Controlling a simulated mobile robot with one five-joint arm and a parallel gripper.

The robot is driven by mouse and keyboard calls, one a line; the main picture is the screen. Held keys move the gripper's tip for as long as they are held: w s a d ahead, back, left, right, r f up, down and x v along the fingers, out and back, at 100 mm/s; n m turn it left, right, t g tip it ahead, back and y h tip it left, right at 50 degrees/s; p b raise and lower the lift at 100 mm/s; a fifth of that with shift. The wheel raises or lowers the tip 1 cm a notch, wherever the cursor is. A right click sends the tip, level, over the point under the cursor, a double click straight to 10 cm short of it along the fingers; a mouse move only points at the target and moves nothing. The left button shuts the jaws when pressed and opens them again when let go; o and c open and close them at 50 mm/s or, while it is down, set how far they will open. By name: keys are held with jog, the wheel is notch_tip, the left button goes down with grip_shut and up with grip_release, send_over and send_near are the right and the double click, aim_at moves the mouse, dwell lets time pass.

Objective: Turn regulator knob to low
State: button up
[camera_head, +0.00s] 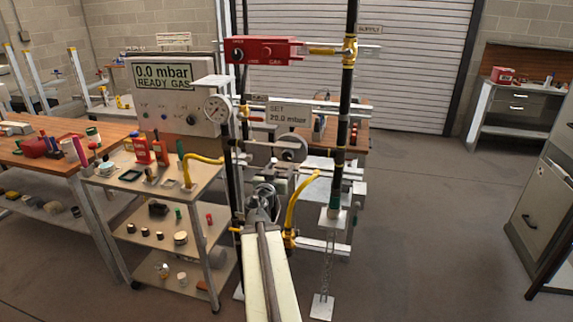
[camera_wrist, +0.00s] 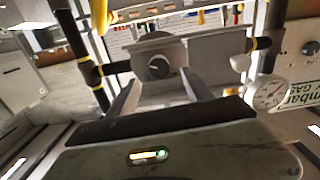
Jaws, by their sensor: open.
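The grey regulator (camera_head: 258,153) sits on the pipe rig below a sign (camera_head: 287,113) reading "SET 20.0 mbar". In the wrist view, its round dark knob (camera_wrist: 158,66) with a light pointer mark faces me, roughly centred. My gripper (camera_wrist: 160,92) is open, its two fingers spread apart below the knob in that view. The knob shows between and beyond the fingertips, with nothing held. In the head view, my gripper (camera_head: 264,193) is in front of and below the regulator; its fingertips are hard to make out. The knob's setting labels are not readable.
A round gauge (camera_head: 216,109) and a display (camera_head: 163,74) reading "0.0 mbar READY GAS" stand left of the rig. Dark vertical pipes (camera_head: 343,130) and yellow hoses (camera_head: 302,200) flank my arm. A cluttered cart (camera_head: 140,195) stands at left.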

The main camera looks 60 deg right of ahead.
aim_at(286, 157)
jog(key=x, duration=0.8)
jog(key=shift+r, duration=0.1)
jog(key=c, duration=1.3)
jog(key=shift+w, duration=0.1)
